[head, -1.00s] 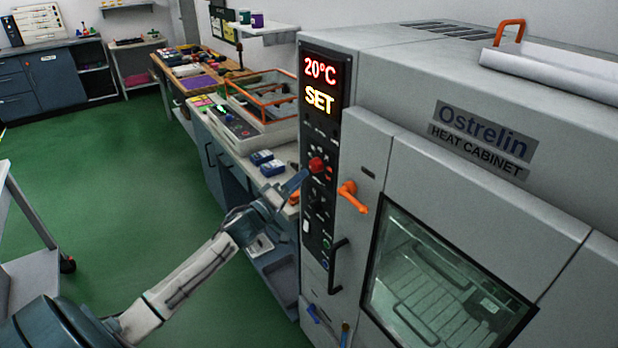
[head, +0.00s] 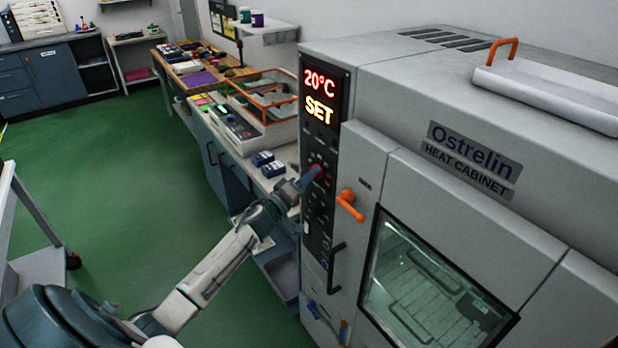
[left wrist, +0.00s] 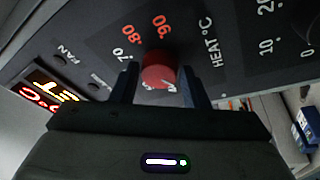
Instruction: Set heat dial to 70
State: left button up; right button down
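The red heat dial (left wrist: 158,72) sits on the black control panel (head: 318,225) of the heat cabinet (head: 372,95). In the left wrist view the printed numbers 70, 80 and 90 show near the dial, beside "HEAT °C". My left gripper (left wrist: 158,80) has one finger on each side of the dial, with slim gaps visible; firm contact does not show. The display (head: 320,95) reads 20°C and SET. My right gripper is not in view.
An orange door handle (head: 348,204) sticks out just right of the panel, and a dark handle (head: 335,268) is below. Blue boxes (head: 268,163) stand on the bench left of the cabinet. The green floor at left is open, with a cart (head: 35,255) at the edge.

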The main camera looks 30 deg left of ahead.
pick_arm(q)
jog(key=c, duration=0.5)
jog(key=shift+m, duration=0.4)
jog(key=shift+w+a+r+n+g+h+b, duration=0.15)
jog(key=shift+n+g+h+b, duration=0.95)
jog(key=shift+n, duration=4.85)
jog(key=shift+a+r+n+g+h+b, duration=0.25)
jog(key=shift+n+g+h+b, duration=0.9)
jog(key=shift+n, duration=4.85)
jog(key=shift+w+a+r+n+g+h+b, duration=0.2)
jog(key=shift+n+g+h+b, duration=0.9)
jog(key=shift+n, duration=4.85)
jog(key=shift+s+f+y, duration=0.1)
jog(key=shift+y, duration=0.15)
